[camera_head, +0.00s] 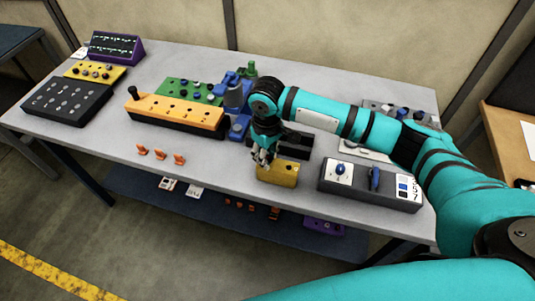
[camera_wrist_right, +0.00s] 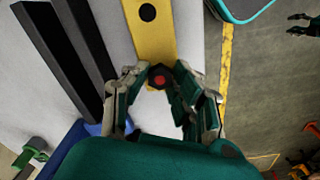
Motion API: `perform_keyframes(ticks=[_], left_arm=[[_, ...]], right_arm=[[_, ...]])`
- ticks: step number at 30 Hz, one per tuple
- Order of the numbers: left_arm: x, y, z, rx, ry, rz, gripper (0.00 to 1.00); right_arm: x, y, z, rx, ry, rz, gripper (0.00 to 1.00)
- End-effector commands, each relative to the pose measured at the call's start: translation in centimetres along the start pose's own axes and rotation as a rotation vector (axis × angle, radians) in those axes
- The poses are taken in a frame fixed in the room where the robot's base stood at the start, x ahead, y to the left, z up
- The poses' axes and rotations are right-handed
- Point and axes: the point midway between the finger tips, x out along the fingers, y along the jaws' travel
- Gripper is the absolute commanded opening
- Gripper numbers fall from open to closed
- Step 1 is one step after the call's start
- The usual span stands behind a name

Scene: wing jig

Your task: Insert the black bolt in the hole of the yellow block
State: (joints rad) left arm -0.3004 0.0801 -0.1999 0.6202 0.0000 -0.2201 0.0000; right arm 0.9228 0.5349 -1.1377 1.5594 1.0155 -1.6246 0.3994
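The yellow block (camera_head: 284,175) lies near the front edge of the table. In the right wrist view its top (camera_wrist_right: 151,35) shows one round dark hole (camera_wrist_right: 147,12) towards the far end. My right gripper (camera_head: 263,157) is over the left end of the block. In the wrist view its fingertips (camera_wrist_right: 160,72) close around the black bolt (camera_wrist_right: 160,80), whose hexagonal head has a red centre. The bolt is over the near end of the block. Its shank is hidden, so I cannot tell whether it is in a hole. My left gripper is not in view.
A grey switch box (camera_head: 372,186) stands just right of the block. Black bars (camera_head: 296,140) lie behind it. A long orange block (camera_head: 176,114) and blue parts (camera_head: 240,127) are to the left. Small orange clips (camera_head: 161,154) sit near the front edge, with bare table around them.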

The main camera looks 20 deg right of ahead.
Motion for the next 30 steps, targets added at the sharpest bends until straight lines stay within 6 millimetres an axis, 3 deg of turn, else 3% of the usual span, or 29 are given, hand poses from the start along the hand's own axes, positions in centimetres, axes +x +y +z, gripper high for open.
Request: perform_keyframes(ticks=[1,5,16,30], left_arm=[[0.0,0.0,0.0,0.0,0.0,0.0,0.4],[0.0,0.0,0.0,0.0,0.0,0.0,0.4],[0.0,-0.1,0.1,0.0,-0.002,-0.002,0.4],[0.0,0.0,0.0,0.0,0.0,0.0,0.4]], right_arm=[[0.0,0.0,0.0,0.0,0.0,0.0,0.33],[0.0,0.0,0.0,0.0,0.0,0.0,0.5],[-0.6,0.0,0.0,0.0,0.0,0.0,0.51],[-9.6,0.0,-0.1,0.0,0.002,0.001,0.51]])
